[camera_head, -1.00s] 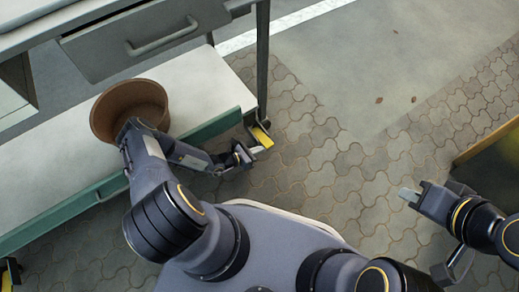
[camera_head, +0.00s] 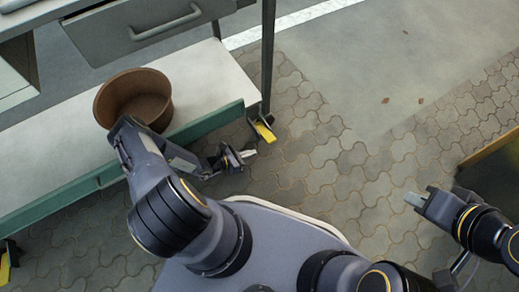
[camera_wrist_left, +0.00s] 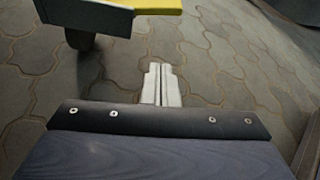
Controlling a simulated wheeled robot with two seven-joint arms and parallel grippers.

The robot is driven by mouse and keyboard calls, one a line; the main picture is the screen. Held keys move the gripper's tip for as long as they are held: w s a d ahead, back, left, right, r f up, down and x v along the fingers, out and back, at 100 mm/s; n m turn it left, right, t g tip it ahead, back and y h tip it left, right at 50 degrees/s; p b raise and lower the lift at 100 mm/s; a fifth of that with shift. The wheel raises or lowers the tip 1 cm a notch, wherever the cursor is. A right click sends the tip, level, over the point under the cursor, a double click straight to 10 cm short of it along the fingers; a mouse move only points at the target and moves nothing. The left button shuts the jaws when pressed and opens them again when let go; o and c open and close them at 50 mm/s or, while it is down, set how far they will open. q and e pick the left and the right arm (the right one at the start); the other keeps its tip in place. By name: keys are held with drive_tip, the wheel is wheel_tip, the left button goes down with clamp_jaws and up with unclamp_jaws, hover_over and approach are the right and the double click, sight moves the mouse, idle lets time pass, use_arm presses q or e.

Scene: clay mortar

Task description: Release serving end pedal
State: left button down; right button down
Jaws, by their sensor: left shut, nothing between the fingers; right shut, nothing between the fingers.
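A yellow pedal (camera_head: 264,131) sits at the foot of the cart's right-hand leg, just above the paving. In the left wrist view the yellow pedal (camera_wrist_left: 150,4) shows at the top edge, with a dark wheel below its grey mount. My left gripper (camera_head: 248,154) is shut and empty, a little below and left of the pedal and apart from it. Its closed fingertips (camera_wrist_left: 161,84) point at bare paving in the wrist view. My right gripper (camera_head: 412,199) is shut and empty over the paving at the right.
The cart has a pale lower shelf (camera_head: 60,139) with a green edge, and a brown pot (camera_head: 134,98) stands on it beside my left arm. A grey drawer (camera_head: 140,30) is above. Another yellow pedal (camera_head: 5,268) shows at lower left. Paving between my grippers is clear.

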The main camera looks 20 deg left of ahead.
use_arm(q)
drive_tip(key=v, duration=0.4)
drive_tip(key=shift+w+p, duration=0.1)
drive_tip(key=shift+p, duration=0.3)
